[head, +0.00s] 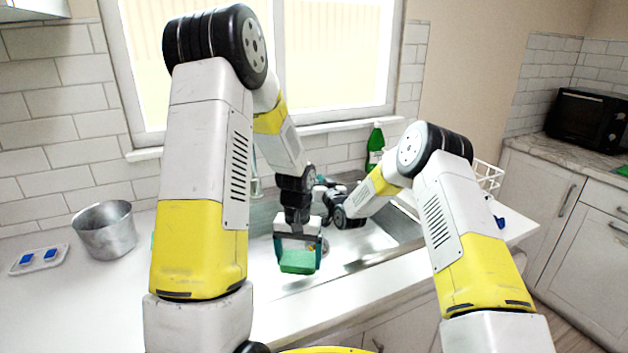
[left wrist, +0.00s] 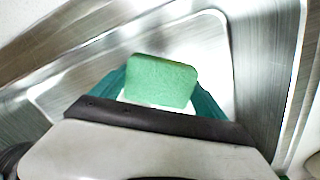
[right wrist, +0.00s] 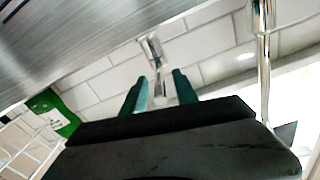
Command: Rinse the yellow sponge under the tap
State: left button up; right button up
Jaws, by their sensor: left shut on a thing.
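My left gripper (head: 298,250) is shut on a sponge (head: 298,262), a block that looks green, not yellow, in these frames. The sponge also shows between the teal fingers in the left wrist view (left wrist: 160,80). It is held over the steel sink (head: 345,252). My right gripper is near the back of the sink, small and partly hidden in the head view. In the right wrist view its fingers (right wrist: 158,85) are apart, with a chrome lever (right wrist: 153,52) in line with the gap. I cannot tell if they touch it. A chrome tap pipe (right wrist: 264,65) stands to its right.
A metal pot (head: 104,230) and a small tray with blue pieces (head: 38,259) stand on the left counter. A green bottle (head: 375,150) is behind the sink. A white wire rack (head: 488,176) is at the right. The window wall is close behind.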

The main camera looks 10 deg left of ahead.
jog(key=shift+w+a, duration=0.25)
jog(key=shift+w, duration=0.1)
jog(key=shift+c, duration=0.2)
grip_shut()
jog(key=shift+d, duration=0.15)
dwell(1.0)
